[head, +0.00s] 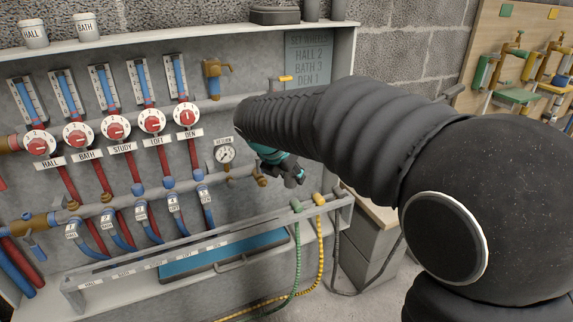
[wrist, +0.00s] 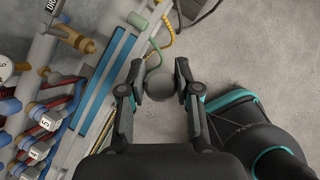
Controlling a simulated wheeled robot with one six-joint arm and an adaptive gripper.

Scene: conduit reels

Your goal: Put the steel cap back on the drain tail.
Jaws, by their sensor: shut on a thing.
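My gripper (wrist: 160,84) is shut on a round grey steel cap (wrist: 160,82), held between the two fingertips. In the head view my gripper (head: 292,176) is small, teal and black, and partly behind my arm; the cap cannot be made out there. A brass fitting, which looks like the drain tail (head: 262,181), sticks out at the right end of the pipe by the return gauge. In the wrist view the brass fitting (wrist: 76,39) is at upper left, apart from the cap. Its open end is too small to judge.
The manifold board has red dials, blue tubes and a return gauge (head: 224,154) left of my gripper. A rail (head: 210,246) with green and yellow hose ends and a blue tray (head: 222,255) lie below. A grey cabinet (head: 368,245) stands right. Bare floor shows beneath the cap.

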